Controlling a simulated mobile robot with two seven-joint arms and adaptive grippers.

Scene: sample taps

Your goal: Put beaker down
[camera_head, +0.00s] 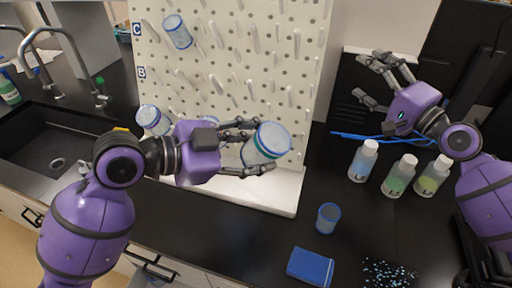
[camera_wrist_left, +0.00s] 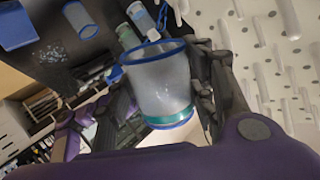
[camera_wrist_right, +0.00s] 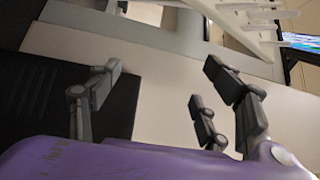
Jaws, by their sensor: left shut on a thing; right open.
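A clear beaker with blue rims and a green band (camera_head: 264,146) is held in my left gripper (camera_head: 258,150) in the head view, tilted, in front of the white pegboard and above its tray. In the left wrist view the beaker (camera_wrist_left: 160,85) sits between the fingers, and it looks empty. My right gripper (camera_head: 375,82) is open and empty at the upper right, above the bottles. The right wrist view shows its spread fingers (camera_wrist_right: 165,105) with nothing between them.
The pegboard (camera_head: 238,60) carries beakers (camera_head: 177,32) and (camera_head: 153,119). A sink (camera_head: 50,145) lies left.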

